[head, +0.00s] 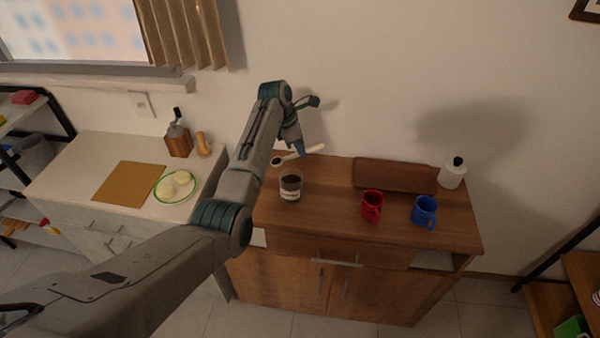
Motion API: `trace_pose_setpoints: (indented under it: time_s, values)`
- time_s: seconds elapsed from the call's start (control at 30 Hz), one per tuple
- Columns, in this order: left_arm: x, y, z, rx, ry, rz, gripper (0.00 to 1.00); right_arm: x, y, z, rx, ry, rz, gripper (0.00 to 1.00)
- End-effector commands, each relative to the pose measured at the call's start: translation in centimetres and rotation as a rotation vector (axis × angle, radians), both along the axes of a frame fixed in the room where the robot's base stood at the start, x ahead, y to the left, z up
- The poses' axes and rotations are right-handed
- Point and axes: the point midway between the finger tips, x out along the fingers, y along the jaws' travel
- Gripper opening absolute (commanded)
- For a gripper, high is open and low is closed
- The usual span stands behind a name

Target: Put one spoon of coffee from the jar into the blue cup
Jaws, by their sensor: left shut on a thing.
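A glass jar (290,187) with dark coffee in it stands on the left part of the wooden cabinet top. The blue cup (424,211) stands upright on the right part. My left gripper (299,151) is shut on a white spoon (309,151) and holds it above and behind the jar. The spoon's dark-looking bowl (278,161) points left and sits above the jar's back left. Whether the bowl holds coffee is too small to tell. My right gripper is not in view.
A red cup (372,204) stands between jar and blue cup. Behind the cups lies a brown board (394,175). A white bottle (452,173) stands at the back right. A counter (90,160) to the left holds a plate (160,196), a cutting board and a grinder.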

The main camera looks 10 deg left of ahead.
Motion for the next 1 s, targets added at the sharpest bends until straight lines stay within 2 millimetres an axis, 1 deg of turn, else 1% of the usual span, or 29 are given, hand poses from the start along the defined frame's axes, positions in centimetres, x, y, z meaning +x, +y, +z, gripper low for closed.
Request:
trace_pose_setpoints:
  time_s: [0.27, 0.53, 1.0]
  values:
    - [0.0, 0.0, 0.1, 0.015, 0.004, -0.001, 0.0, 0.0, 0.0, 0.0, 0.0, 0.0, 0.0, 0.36]
    - [0.0, -0.1, 1.0, 0.175, 0.06, 0.0, 0.0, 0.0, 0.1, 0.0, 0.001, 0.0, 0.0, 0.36]
    - [0.0, 0.0, 1.0, 0.182, 0.06, 0.001, 0.0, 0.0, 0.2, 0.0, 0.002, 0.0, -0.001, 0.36]
